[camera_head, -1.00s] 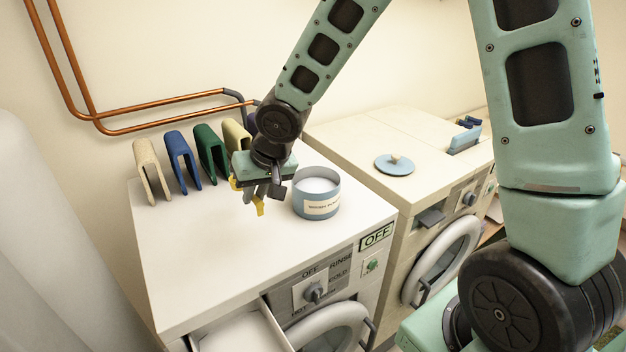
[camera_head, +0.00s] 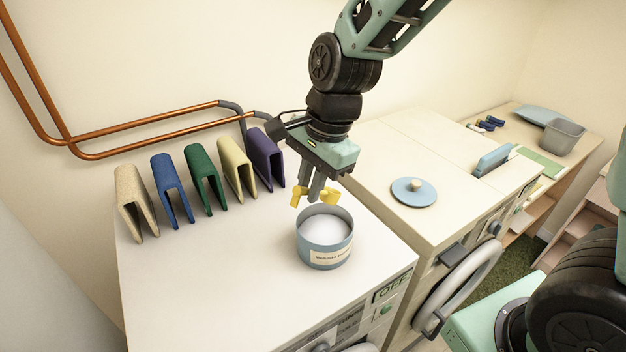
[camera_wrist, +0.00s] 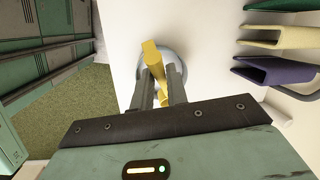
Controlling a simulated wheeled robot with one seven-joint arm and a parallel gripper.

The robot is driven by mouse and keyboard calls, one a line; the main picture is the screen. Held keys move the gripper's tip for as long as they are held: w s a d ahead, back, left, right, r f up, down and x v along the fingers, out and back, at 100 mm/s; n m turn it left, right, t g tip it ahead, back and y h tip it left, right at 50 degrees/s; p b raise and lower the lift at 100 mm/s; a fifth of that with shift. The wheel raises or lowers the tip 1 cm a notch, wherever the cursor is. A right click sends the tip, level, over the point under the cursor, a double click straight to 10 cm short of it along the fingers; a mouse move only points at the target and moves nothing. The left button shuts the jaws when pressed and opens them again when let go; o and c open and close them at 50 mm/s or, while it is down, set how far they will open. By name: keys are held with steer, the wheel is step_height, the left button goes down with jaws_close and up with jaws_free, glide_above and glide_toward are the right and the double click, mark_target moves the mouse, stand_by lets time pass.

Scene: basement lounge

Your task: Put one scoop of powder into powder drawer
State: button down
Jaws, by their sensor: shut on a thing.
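My gripper (camera_head: 314,192) is shut on a yellow scoop (camera_head: 328,198) above the back rim of the powder tub. The scoop also shows between the fingers in the wrist view (camera_wrist: 153,62). I cannot tell whether it holds powder. The round blue tub (camera_head: 325,257), with a paper label, stands open on the washing machine (camera_head: 220,280) and holds white powder (camera_head: 325,230). In the wrist view the tub is partly hidden behind the scoop and fingers. The powder drawer is not in view now.
Several folded cloths (camera_head: 207,178) stand in a row at the back left of the machine top. A blue lid (camera_head: 414,192) lies on the neighbouring machine. Copper pipes (camera_head: 150,138) run along the wall. The front left of the top is clear.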

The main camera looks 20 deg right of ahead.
mark_target(295, 207)
step_height(295, 207, down, 12)
steer(key=d+b, duration=0.1)
steer(key=b, duration=1)
steer(key=shift+s+a+r+n+t+h+b, duration=0.15)
steer(key=shift+s+a+r+t+h, duration=0.25)
steer(key=shift+a+r+h, duration=0.75)
steer(key=shift+s+a+r+n+t+h+b, duration=0.1)
steer(key=shift+s+a+r+t+h+b, duration=0.3)
steer(key=shift+r, duration=1.4)
steer(key=shift+s+a+r+n+t+h, duration=0.15)
steer(key=shift+a+r+t+h, duration=0.6)
steer(key=shift+r, duration=0.75)
steer(key=shift+d, duration=0.1)
steer(key=shift+f, duration=0.1)
